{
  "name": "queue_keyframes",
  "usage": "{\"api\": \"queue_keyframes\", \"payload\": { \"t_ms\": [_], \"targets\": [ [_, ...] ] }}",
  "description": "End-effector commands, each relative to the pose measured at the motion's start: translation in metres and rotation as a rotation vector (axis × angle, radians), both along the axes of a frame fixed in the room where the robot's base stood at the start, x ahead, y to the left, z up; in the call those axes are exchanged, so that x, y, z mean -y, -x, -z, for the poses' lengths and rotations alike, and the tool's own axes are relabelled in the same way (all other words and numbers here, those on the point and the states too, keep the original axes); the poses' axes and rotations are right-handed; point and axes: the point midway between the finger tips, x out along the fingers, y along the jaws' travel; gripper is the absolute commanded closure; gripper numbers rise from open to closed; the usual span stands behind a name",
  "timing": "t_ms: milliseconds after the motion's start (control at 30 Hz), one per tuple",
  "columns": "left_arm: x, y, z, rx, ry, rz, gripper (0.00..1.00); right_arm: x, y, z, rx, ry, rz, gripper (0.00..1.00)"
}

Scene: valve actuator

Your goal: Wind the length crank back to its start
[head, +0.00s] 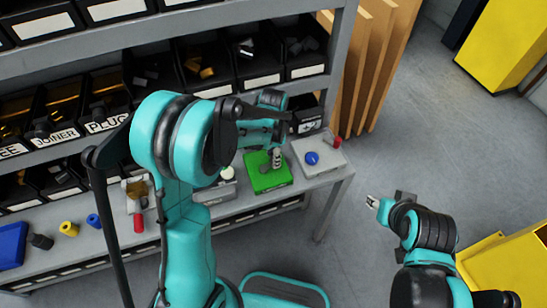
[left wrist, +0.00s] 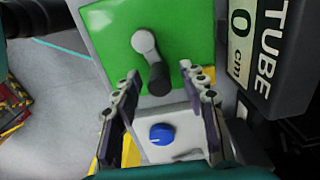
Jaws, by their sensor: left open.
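The length crank (left wrist: 147,48) shows in the left wrist view as a pale arm with a dark handle (left wrist: 158,80) on a green plate (left wrist: 105,35). The green plate (head: 262,181) lies on the bench in the head view, with the crank (head: 277,158) on it. My left gripper (left wrist: 162,74) is open, its two fingers on either side of the handle's end; whether they touch it I cannot tell. In the head view my left arm partly hides this gripper. My right gripper (head: 373,202) is off the bench to the right, and its jaw opening is unclear.
A blue knob (left wrist: 162,134) on a pale plate is beside the green plate. A dark box labelled TUBE, 0 cm (left wrist: 262,50) is close on the right. Shelf bins (head: 262,60) stand behind the bench.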

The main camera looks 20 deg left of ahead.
Motion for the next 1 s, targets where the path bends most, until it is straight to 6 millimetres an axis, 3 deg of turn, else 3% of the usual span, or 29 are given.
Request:
{"api": "queue_keyframes", "payload": {
  "t_ms": [367,533,567,1000],
  "targets": [
    [-0.0001,0.0001,0.0095,0.0,0.0,-0.001,0.58,0.0,-0.0001,0.002,0.0,0.0,0.0,0.6],
    [-0.0001,0.0001,0.0094,0.0,0.0,-0.001,0.97,0.0,-0.0001,0.002,0.0,0.0,0.0,0.6],
    [-0.0001,0.0001,0.0093,0.0,0.0,-0.001,1.0,0.0,-0.0001,0.002,0.0,0.0,0.0,0.6],
    [-0.0021,-0.0015,0.0097,0.0,0.0,-0.059,1.0,0.0,-0.0001,0.0041,0.0,0.0,0.0,0.6]
  ]
}}
